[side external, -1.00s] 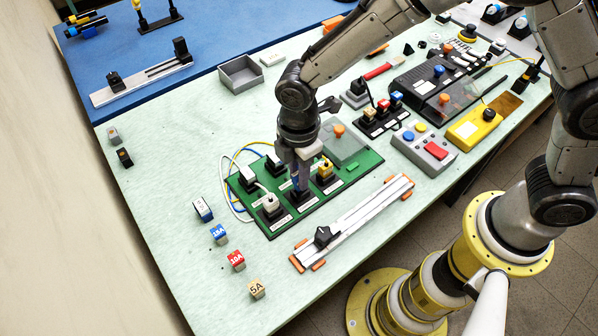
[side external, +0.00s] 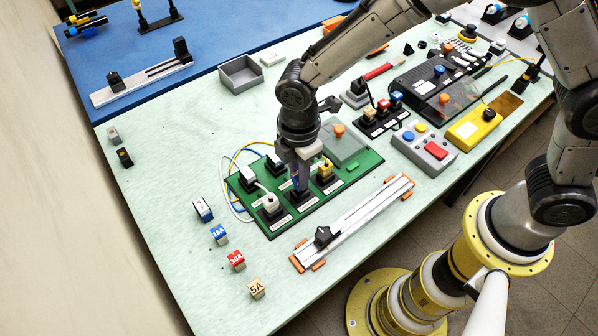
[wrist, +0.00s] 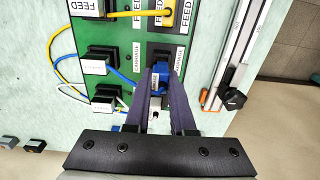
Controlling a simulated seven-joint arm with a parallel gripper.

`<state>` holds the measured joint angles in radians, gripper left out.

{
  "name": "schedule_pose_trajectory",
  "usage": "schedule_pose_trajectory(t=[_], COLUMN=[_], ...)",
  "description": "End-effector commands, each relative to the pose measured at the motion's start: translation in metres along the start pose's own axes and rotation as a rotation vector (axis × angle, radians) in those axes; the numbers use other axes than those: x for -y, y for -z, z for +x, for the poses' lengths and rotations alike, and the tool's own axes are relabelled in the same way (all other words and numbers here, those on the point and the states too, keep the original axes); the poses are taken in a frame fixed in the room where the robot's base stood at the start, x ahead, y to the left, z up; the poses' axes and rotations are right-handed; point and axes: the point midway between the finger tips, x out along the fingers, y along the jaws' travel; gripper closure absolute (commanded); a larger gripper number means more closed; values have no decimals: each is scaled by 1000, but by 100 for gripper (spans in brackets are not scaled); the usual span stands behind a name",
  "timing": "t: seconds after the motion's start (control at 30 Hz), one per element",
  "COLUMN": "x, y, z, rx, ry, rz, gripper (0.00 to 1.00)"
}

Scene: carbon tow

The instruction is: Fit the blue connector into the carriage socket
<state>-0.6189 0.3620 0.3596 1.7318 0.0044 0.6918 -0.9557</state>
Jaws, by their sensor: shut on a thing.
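My gripper (side external: 300,172) points down over the green board (side external: 364,165). In the wrist view its two dark fingers (wrist: 160,82) are shut on the blue connector (wrist: 160,71), with the blue body showing between the tips. The connector is at the black socket (wrist: 159,51) beside a label reading CARRIAGE (wrist: 181,60). In the side view the fingers hide most of the connector, and a black socket block (side external: 301,196) is directly below them. I cannot tell whether the connector is inside the socket or only touching its top.
A yellow connector (side external: 325,169) sits in the neighbouring socket, and a white connector (side external: 270,203) sits on the other side. Loose blue, yellow and white cables (side external: 236,170) loop off the board's left edge. A metal rail (side external: 357,222) lies in front. The left tabletop is mostly clear.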

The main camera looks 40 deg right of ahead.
Motion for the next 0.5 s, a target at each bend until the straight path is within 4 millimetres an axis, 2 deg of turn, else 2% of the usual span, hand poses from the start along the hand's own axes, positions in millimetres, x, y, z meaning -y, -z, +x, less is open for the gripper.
schedule_pose_trajectory(t=[0.5], x=[0], y=[0], z=[8], rx=[1], ry=[2], rz=[0], gripper=[100])
